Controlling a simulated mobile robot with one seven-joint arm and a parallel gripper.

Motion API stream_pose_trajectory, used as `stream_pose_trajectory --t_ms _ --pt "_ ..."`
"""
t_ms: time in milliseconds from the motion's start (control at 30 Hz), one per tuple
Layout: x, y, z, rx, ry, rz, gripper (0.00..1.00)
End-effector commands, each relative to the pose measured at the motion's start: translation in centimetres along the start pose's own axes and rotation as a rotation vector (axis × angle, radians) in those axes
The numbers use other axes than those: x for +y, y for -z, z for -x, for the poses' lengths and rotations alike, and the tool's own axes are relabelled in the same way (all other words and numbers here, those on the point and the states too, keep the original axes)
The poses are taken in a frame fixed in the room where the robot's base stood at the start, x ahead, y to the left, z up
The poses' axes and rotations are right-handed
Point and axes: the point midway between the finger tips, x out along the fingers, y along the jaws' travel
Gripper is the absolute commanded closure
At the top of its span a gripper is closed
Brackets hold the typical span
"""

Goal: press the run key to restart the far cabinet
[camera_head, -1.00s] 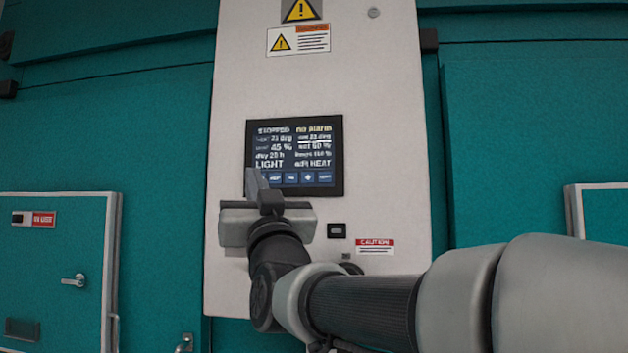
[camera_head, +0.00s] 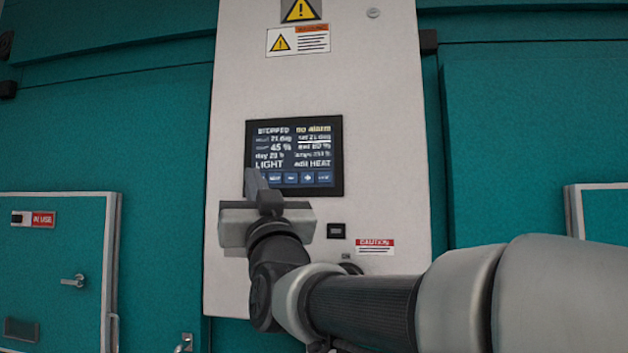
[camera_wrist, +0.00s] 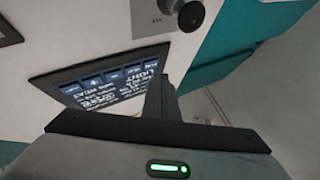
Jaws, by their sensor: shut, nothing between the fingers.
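The cabinet's control screen (camera_head: 318,152) is lit in a black frame on a white panel. It reads STOPPED and no alarm, with LIGHT and edit HEAT lower down. A row of blue keys (camera_head: 308,178) runs along its bottom edge; its left end is partly hidden by my gripper, and I cannot read the key labels surely. My gripper (camera_head: 253,176) is shut and empty, with its fingertips in front of the screen's lower left corner. In the wrist view the fingers (camera_wrist: 158,82) stand beside the tilted screen (camera_wrist: 100,82). I cannot tell whether they touch it.
A small dark socket (camera_head: 336,231) and a red caution label (camera_head: 375,246) sit below the screen. The wrist view shows a round dark knob (camera_wrist: 190,16) on the panel. Teal doors flank the panel; the left one has an IN USE sign (camera_head: 43,219).

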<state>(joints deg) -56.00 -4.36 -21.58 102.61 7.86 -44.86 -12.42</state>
Motion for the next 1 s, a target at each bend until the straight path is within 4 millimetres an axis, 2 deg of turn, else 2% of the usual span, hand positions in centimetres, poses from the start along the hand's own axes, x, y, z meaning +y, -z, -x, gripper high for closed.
stream_pose_trajectory --t_ms 1000 --pt "0.43 -0.44 -0.6 0.0 0.0 0.0 1.0"
